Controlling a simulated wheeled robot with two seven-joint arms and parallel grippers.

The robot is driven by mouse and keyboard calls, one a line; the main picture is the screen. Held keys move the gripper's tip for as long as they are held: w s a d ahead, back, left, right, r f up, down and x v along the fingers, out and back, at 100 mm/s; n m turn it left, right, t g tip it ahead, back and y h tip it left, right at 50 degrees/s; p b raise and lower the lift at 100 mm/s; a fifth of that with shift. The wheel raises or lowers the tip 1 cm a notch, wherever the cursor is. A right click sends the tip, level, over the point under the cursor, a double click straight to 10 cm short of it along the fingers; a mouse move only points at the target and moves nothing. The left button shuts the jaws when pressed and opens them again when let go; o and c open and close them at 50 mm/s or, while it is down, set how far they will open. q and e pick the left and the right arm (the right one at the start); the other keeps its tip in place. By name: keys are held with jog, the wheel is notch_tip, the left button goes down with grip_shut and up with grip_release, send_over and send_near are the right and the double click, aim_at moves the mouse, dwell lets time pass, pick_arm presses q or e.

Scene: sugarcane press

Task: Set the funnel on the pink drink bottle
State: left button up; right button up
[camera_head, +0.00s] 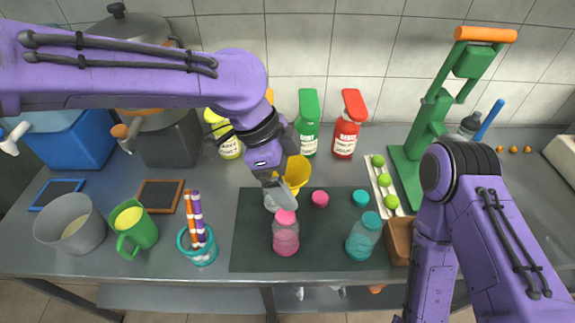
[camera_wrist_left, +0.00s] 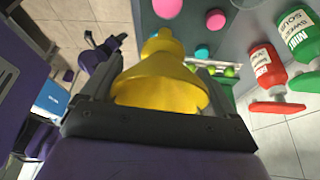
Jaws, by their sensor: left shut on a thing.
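The yellow funnel (camera_head: 298,173) is held in my left gripper (camera_head: 284,183), up above the back of the dark mat. In the left wrist view the funnel (camera_wrist_left: 160,80) sits between the two fingers of the gripper (camera_wrist_left: 155,85), wide end toward the camera and narrow end away. The pink drink bottle (camera_head: 286,238) stands upright on the mat, in front of and below the gripper. The funnel is apart from it. A pink cap (camera_head: 320,198) lies on the mat to the right. My right arm shows at the right, but its gripper is out of view.
A teal bottle (camera_head: 363,240) and teal cap (camera_head: 360,198) are on the mat (camera_head: 250,257). A teal cup (camera_head: 197,254) with striped straws stands left. Green (camera_head: 309,135) and red (camera_head: 345,137) sauce bottles stand behind. A green press (camera_head: 420,150) and a tray of limes (camera_head: 383,185) are right.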

pick_arm(q)
jog(key=shift+s+f+b, duration=0.15)
jog(key=shift+f+b, duration=0.15)
jog(key=shift+f, duration=0.1)
jog(key=shift+w+f+b, duration=0.2)
jog(key=shift+f+b, duration=0.9)
jog(key=shift+b, duration=0.1)
jog(key=shift+f+b, duration=0.9)
jog(key=shift+b, duration=0.3)
jog(key=shift+f+b, duration=0.45)
jog(key=shift+f, duration=0.7)
jog(key=shift+a+p, duration=0.1)
jog(key=shift+p, duration=0.4)
jog(key=o, duration=0.8)
